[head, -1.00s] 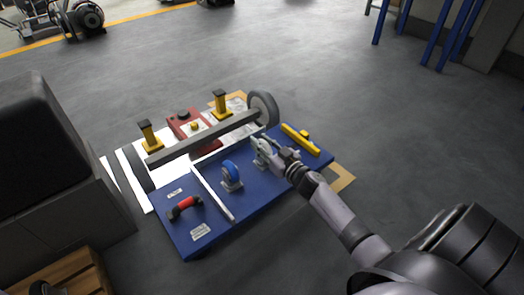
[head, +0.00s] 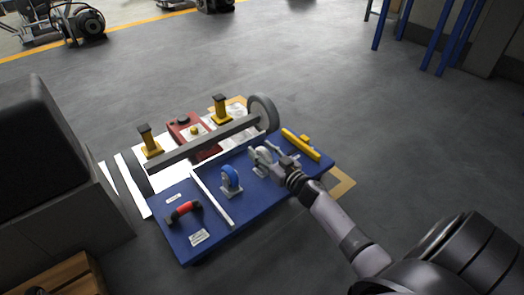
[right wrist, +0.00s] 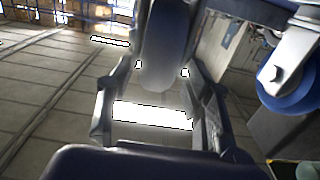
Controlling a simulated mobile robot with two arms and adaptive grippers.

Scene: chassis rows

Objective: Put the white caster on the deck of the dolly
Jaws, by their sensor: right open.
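The white caster (head: 262,158), with a pale grey wheel, stands on the blue deck of the dolly (head: 265,197), right of the white divider strip. It also shows in the right wrist view (right wrist: 163,45), between my open fingers at their far end. My right gripper (head: 281,161) is open, just right of the caster and close to it. I cannot tell whether a finger still touches it. The gripper partly hides the caster's right side. My left gripper is in neither view.
A blue-wheeled caster (head: 231,178) stands left of the white one, near the divider (head: 212,196). A red-grip handle (head: 184,211) and a yellow bar (head: 301,144) lie on the deck. Behind it are an axle (head: 205,140) with wheels and a red unit (head: 184,125).

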